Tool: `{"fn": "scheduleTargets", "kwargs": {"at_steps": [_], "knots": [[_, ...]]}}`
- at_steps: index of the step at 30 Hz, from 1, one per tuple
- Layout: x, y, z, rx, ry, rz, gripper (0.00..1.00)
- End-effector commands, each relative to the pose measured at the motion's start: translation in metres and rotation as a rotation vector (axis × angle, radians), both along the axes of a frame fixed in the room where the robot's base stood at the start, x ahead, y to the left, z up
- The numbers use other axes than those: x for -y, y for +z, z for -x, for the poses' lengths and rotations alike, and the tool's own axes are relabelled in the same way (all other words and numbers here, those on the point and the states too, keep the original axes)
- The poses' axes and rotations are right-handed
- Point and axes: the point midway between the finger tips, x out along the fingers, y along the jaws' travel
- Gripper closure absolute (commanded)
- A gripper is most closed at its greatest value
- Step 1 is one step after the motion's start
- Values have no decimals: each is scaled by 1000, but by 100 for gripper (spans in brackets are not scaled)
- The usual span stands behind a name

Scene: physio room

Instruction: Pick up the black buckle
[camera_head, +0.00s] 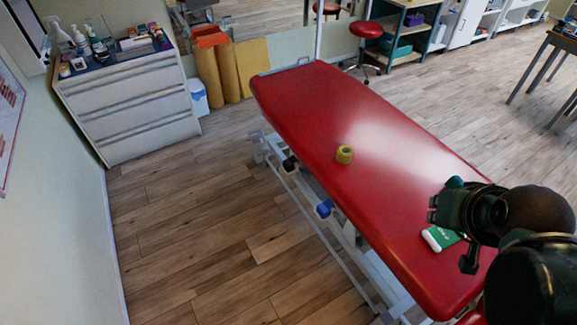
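I cannot make out a black buckle in the head view; any such piece near my dark gripper may be hidden by it or blend with it. My gripper (453,234) is at the right, over the near part of the red treatment table (330,115). Its two black fingers stand apart, with nothing seen held between them. A green and white box (441,238) lies on the table by the fingers, partly covered by my gripper. A small teal item (455,183) shows just behind my gripper.
A yellow tape roll (344,154) sits on the table's middle left. A white drawer cabinet (128,95) with bottles stands at the back left, beside rolled mats (207,77). A red stool (366,31) stands behind the table. The table's far half is clear.

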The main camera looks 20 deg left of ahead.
Motion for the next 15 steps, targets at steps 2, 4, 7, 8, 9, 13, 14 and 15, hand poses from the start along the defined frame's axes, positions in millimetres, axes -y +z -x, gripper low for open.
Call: {"fn": "scheduleTargets", "kwargs": {"at_steps": [2, 4, 7, 8, 9, 13, 14, 15], "knots": [[0, 0, 0, 0, 0, 0, 86], [0, 0, 0, 0, 0, 0, 76], [0, 0, 0, 0, 0, 0, 63], [0, 0, 0, 0, 0, 0, 59], [0, 0, 0, 0, 0, 0, 54], [0, 0, 0, 0, 0, 0, 51], [0, 0, 0, 0, 0, 0, 51], [0, 0, 0, 0, 0, 0, 51]]}}
